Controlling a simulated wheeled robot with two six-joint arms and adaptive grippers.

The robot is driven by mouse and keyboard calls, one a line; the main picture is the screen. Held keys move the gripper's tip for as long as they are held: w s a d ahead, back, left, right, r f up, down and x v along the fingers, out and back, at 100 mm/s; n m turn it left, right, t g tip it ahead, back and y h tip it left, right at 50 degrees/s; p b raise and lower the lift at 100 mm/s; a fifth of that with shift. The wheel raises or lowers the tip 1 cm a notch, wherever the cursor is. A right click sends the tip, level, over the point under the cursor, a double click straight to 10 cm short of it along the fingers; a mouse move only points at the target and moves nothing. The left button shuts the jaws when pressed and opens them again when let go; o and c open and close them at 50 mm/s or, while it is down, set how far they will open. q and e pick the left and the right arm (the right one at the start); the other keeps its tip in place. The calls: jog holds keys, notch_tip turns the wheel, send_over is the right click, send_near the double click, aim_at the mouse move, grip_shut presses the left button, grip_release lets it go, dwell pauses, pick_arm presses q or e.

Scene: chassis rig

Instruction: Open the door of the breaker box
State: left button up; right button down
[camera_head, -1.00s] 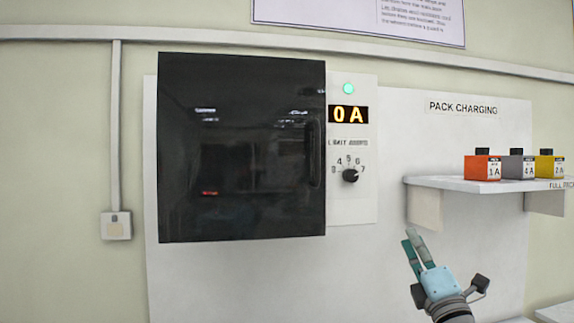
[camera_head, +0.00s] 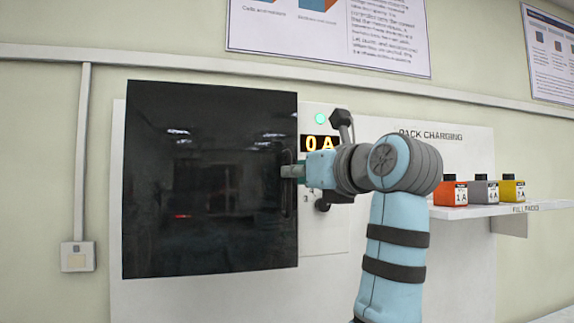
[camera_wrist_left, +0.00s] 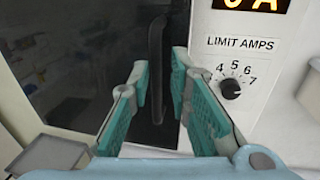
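The breaker box door (camera_head: 205,230) is a glossy dark panel on the wall, and it looks closed. Its dark upright handle (camera_wrist_left: 157,65) is near its right edge. My left gripper (camera_head: 288,171) is at the handle. In the left wrist view the gripper (camera_wrist_left: 160,68) is open, with one teal-padded finger on each side of the handle and gaps showing beside it. The head view does not show the handle clearly, as the fingers cover part of it. My right gripper is in neither view.
Right of the door is a panel with a lit 0 A display (camera_head: 318,143) and a limit dial (camera_wrist_left: 231,88). My arm partly covers it. A shelf (camera_head: 510,208) with orange, grey and yellow packs is farther right. A wall switch (camera_head: 77,257) is at left.

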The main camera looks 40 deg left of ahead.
aim_at(289, 208)
pick_arm(q)
jog(key=x, duration=0.3)
jog(key=shift+s+a+r, duration=0.1)
jog(key=shift+s+a, duration=0.05)
jog(key=shift+s, duration=0.1)
jog(key=shift+w, duration=0.1)
jog(key=shift+w, duration=0.1)
grip_shut()
